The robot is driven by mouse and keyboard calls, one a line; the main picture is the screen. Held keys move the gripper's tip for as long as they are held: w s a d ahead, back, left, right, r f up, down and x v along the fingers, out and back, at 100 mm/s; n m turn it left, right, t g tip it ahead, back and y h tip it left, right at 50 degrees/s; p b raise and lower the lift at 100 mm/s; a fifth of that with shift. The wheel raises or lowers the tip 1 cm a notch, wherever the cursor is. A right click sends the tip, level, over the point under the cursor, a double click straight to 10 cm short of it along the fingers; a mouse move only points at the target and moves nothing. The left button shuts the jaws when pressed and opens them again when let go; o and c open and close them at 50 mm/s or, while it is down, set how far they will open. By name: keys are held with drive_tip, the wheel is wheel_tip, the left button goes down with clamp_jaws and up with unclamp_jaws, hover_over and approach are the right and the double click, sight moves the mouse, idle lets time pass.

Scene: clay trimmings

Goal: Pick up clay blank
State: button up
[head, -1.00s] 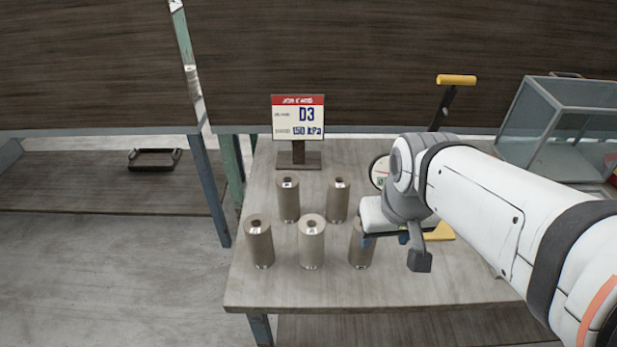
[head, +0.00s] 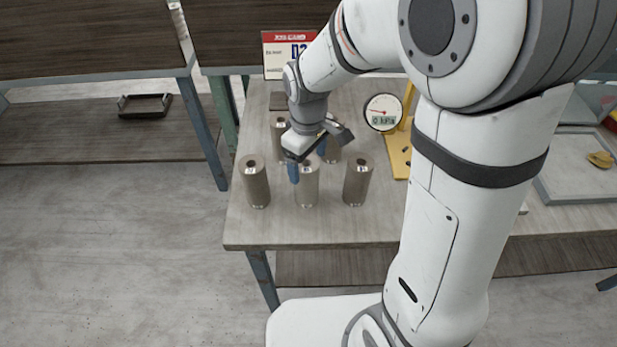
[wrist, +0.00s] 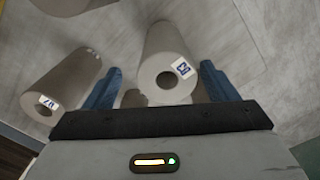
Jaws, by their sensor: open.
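Several grey-brown clay blanks stand upright on the table as hollow cylinders with small labels. In the head view, a front-left blank (head: 254,181), a front-middle blank (head: 307,187) and a front-right blank (head: 357,181) make the near row. Two more stand behind, partly hidden by my arm. My gripper (head: 307,165) is open over the front-middle blank, its blue fingers pointing down. In the wrist view, a labelled blank (wrist: 168,68) lies between the open fingers, with its round hole facing the camera. Another blank (wrist: 60,85) is outside the left finger. I cannot tell whether the fingers touch anything.
A sign (head: 284,56) stands behind the blanks, partly covered by my arm. A round gauge (head: 383,112) on a yellow stand (head: 399,150) is to the right. A grey tray (head: 578,165) lies farther right. The table front (head: 285,230) is clear.

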sight(306, 192)
drive_tip(key=f, duration=0.3)
drive_tip(key=shift+s+a+f, duration=0.15)
drive_tip(key=shift+s+f, duration=0.2)
drive_tip(key=shift+f, duration=0.6)
drive_tip(key=shift+c, duration=0.5)
drive_tip(key=shift+w+p, duration=0.1)
drive_tip(key=shift+p, duration=0.2)
drive_tip(key=c, duration=1.4)
